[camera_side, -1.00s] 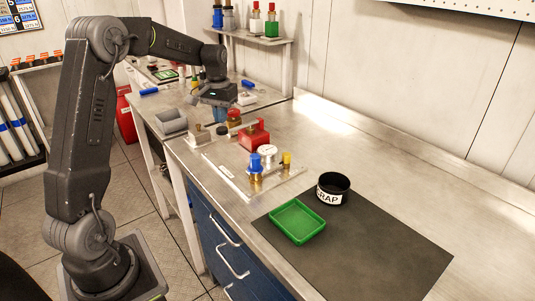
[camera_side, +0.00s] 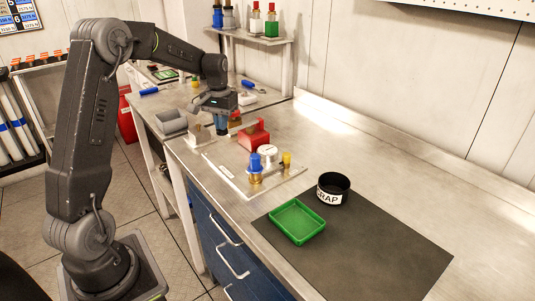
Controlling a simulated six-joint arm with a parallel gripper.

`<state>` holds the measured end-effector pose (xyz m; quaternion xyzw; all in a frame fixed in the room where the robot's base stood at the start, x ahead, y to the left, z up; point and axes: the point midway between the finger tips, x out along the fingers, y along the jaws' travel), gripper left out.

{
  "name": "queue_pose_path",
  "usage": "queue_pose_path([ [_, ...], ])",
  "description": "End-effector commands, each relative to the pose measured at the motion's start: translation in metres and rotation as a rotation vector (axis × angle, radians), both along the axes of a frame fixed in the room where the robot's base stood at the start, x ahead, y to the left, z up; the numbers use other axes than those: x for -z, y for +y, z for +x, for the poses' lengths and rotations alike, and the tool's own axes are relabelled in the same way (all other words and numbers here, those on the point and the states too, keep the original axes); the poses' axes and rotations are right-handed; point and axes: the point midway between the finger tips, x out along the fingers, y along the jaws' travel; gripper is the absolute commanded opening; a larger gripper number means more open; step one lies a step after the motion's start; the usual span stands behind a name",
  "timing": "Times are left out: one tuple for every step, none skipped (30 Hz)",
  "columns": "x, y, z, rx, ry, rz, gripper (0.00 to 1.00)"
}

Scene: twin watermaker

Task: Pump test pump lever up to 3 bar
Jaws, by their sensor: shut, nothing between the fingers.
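The red test pump (camera_side: 256,136) stands on the bench behind a metal plate (camera_side: 230,178). A pale bar, seemingly its lever, extends left from the red body; most of it is hidden behind my gripper. My gripper (camera_side: 221,131) points down just left of the red pump body, its fingers shut and empty. The fingertips are at about lever height; I cannot tell whether they touch the lever. A round white-topped gauge (camera_side: 267,151) sits on the plate in front of the pump; its reading is too small to make out.
A blue-capped fitting (camera_side: 255,163) and a yellow-capped one (camera_side: 287,158) stand on the plate. A green tray (camera_side: 298,238) and black scrap bin (camera_side: 334,197) are on the dark mat (camera_side: 390,245). A grey bin (camera_side: 171,122) stands left. The bench right of the pump is clear.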

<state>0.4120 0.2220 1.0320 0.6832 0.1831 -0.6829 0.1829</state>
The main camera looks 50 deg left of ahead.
Motion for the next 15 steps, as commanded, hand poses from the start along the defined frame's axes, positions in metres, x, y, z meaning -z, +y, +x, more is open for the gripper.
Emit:
queue_pose_path([
  [0.003, 0.000, 0.000, 0.000, 0.002, -0.001, 0.00],
  [0.005, 0.000, 0.000, 0.000, 0.002, -0.001, 0.00],
  [0.007, 0.000, 0.000, 0.000, 0.003, -0.001, 0.00],
  [0.008, 0.000, 0.000, 0.000, 0.003, -0.001, 0.00],
  [0.010, 0.000, 0.000, 0.000, 0.003, -0.001, 0.00],
  [0.012, 0.000, 0.000, 0.000, 0.003, -0.001, 0.00],
  [0.013, 0.000, 0.000, 0.000, 0.002, -0.001, 0.00],
  [0.014, 0.000, 0.000, 0.000, 0.001, 0.000, 0.00],
  [0.016, 0.000, 0.000, 0.000, 0.001, 0.000, 0.00],
  [0.017, 0.000, 0.000, 0.000, 0.001, 0.000, 0.00],
  [0.019, 0.000, 0.000, 0.000, 0.001, 0.000, 0.00],
  [0.021, 0.000, 0.000, 0.000, 0.001, 0.000, 0.00],
  [0.022, 0.000, 0.000, 0.000, 0.001, 0.000, 0.00],
  [0.024, 0.000, 0.000, 0.000, 0.001, 0.000, 0.00],
  [0.026, 0.000, 0.000, 0.000, 0.001, 0.000, 0.00],
])
